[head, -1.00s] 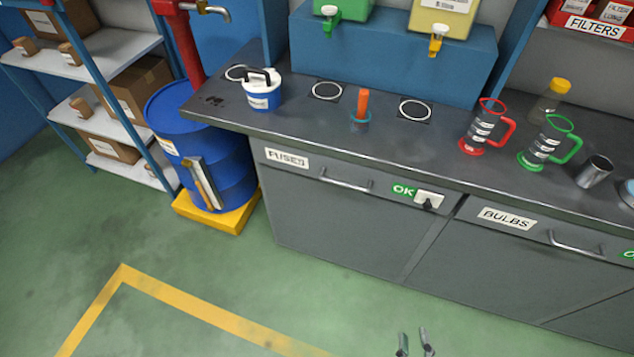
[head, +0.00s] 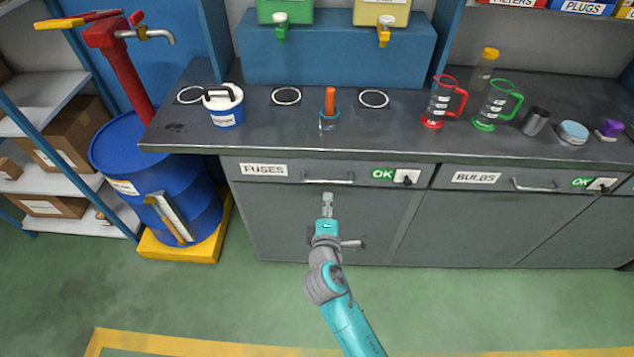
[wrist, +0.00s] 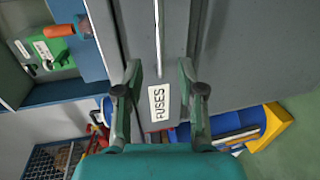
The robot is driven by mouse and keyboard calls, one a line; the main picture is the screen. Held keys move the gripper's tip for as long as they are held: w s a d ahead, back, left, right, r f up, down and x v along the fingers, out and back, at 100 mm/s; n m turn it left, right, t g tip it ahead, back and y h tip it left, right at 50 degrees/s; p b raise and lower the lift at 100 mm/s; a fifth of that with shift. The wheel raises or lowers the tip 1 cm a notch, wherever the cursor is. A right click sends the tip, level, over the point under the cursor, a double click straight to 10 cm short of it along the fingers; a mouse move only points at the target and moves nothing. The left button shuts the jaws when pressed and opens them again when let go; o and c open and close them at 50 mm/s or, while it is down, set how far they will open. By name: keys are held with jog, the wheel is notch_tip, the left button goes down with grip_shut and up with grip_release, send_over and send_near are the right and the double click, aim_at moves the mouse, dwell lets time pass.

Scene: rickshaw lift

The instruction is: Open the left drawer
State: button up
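The left drawer (head: 240,179) is the grey front labelled FUSES, and it looks closed in the head view. Its bar handle (head: 328,181) lies along the middle of the front. In the wrist view the handle (wrist: 158,38) runs up the picture, with the FUSES label (wrist: 158,103) below it. My gripper (head: 327,199) is just below the handle in the head view. In the wrist view my gripper (wrist: 158,72) is open and empty, its two fingers on either side of the handle's line. I cannot tell how far the fingertips are from the handle.
The BULBS drawer (head: 505,181) is to the right. A green OK plate with a black switch (head: 405,177) sits right of the handle. Cups and jugs stand on the worktop (head: 260,140) above. A blue barrel (head: 150,180) stands left. The floor in front is clear.

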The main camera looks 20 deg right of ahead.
aim_at(328, 181)
jog(key=x, duration=1)
jog(key=shift+w+d, duration=0.1)
jog(key=shift+w, duration=0.15)
grip_shut()
